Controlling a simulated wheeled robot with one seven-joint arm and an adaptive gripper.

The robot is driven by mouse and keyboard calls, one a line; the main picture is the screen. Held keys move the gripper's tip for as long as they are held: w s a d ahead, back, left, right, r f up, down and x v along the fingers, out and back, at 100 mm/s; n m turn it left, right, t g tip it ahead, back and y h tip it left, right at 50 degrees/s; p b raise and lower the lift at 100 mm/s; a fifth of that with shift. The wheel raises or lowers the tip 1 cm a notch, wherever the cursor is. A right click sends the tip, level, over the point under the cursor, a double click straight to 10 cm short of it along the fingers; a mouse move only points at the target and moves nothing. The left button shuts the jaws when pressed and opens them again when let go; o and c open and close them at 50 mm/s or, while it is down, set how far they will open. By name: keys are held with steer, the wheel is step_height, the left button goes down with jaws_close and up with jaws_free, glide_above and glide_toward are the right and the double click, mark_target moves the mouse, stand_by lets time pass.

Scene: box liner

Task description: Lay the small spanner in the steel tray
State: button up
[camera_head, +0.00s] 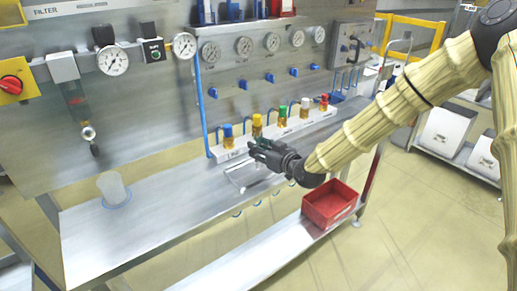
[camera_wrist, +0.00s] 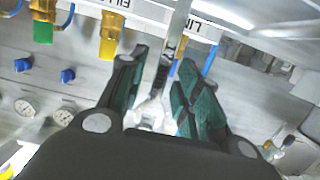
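My gripper (camera_head: 258,150) is over the steel bench, in front of the row of coloured-topped fittings. In the wrist view, its two green-padded fingers (camera_wrist: 160,75) stand apart. A narrow silver piece (camera_wrist: 172,55) shows between them. It may be the small spanner, but I cannot tell if the fingers touch it. In the camera_head view, a thin bright outline (camera_head: 240,182) on the bench just below my gripper may be the rim of the steel tray; its shape is unclear. No spanner can be made out clearly in the camera_head view.
A red bin (camera_head: 330,203) stands on the lower shelf at the right. A clear cup (camera_head: 113,187) stands on the bench at the left. Fittings with blue, yellow, green and red tops (camera_head: 284,117) line the back. Bare bench (camera_head: 165,218) lies between cup and gripper.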

steer(key=b+v, duration=0.1)
steer(key=v, duration=1)
steer(key=shift+s+d, duration=0.1)
steer(key=s+d+f+m+g+h, duration=0.15)
steer(key=s+f, duration=0.35)
steer(key=f, duration=0.5)
steer(key=s+d+f+m+g+h, duration=0.1)
steer(key=s+d+f+g+h, duration=0.15)
steer(key=s+f, duration=0.55)
steer(key=s+d+f+m+g+h, duration=0.1)
steer(key=s+f+m+g, duration=0.15)
steer(key=f, duration=0.95)
steer(key=s+d+f+m+g+h, duration=0.1)
steer(key=s+d+f+g, duration=0.1)
steer(key=s, duration=0.7)
steer(key=s+d+f+g+h, duration=0.1)
steer(key=s+d+f+g, duration=0.1)
steer(key=s+d+f, duration=0.2)
steer(key=s+d+f+m+g+h, duration=0.1)
steer(key=s+d+f, duration=0.3)
steer(key=s+f, duration=0.4)
steer(key=s+g+h, duration=0.1)
steer(key=s, duration=0.5)
steer(key=shift+s+m, duration=0.15)
steer(key=shift+m, duration=0.15)
